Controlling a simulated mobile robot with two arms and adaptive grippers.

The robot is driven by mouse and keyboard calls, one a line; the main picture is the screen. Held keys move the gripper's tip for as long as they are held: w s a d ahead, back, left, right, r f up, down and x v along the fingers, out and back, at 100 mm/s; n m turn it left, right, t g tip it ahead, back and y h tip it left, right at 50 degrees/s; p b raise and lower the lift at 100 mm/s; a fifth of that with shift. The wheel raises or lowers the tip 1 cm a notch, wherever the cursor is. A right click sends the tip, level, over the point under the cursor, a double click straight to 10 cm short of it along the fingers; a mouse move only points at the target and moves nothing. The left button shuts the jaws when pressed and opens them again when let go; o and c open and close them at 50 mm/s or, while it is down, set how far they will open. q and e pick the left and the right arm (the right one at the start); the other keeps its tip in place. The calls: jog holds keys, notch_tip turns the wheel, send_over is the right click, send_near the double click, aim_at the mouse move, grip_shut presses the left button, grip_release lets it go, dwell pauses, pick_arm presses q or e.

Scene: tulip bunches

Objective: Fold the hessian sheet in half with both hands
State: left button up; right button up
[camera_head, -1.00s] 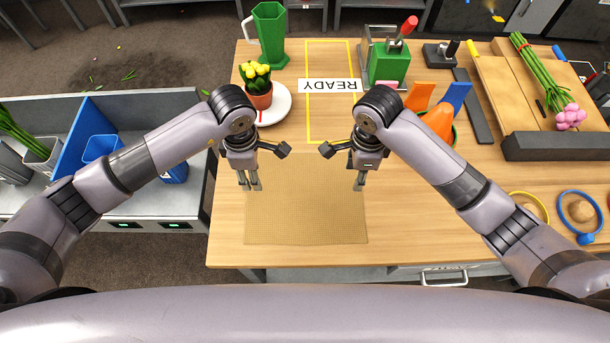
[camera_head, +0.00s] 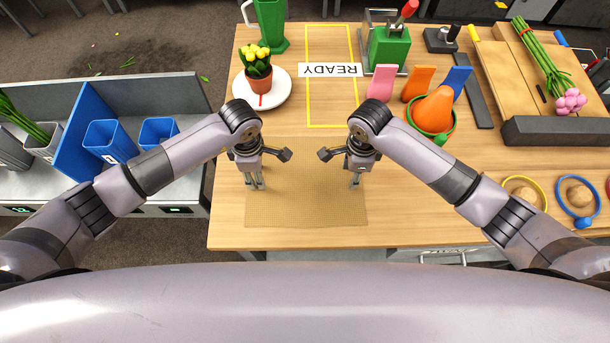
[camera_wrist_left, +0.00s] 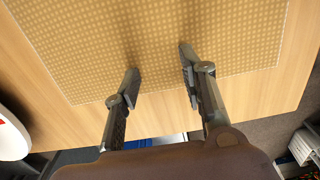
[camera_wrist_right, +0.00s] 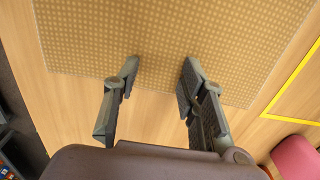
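The tan hessian sheet (camera_head: 306,205) lies flat and unfolded on the wooden table in the head view, near its front edge. It also shows in the left wrist view (camera_wrist_left: 160,45) and in the right wrist view (camera_wrist_right: 150,30). My left gripper (camera_head: 256,187) is over the sheet's left edge, fingers pointing down, open and empty; its fingers (camera_wrist_left: 160,62) stand apart in the left wrist view. My right gripper (camera_head: 355,186) is over the sheet's right edge, also open, with a gap between its fingers (camera_wrist_right: 160,72). Neither visibly grips the cloth; exact height is unclear.
A potted yellow plant (camera_head: 259,75) stands on a white plate (camera_head: 277,97) behind the sheet. A yellow-outlined area with a READY sign (camera_head: 330,70) lies behind. Bare table (camera_head: 420,205) lies right of the sheet.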

pick_arm(q)
jog(key=shift+s+f, duration=0.1)
jog(key=shift+c, duration=0.9)
pick_arm(e)
jog(key=shift+c, duration=0.9)
pick_arm(q)
jog(key=shift+f, duration=0.15)
grip_shut()
pick_arm(e)
jog(key=shift+f, duration=0.2)
grip_shut()
jog(key=shift+r, duration=0.1)
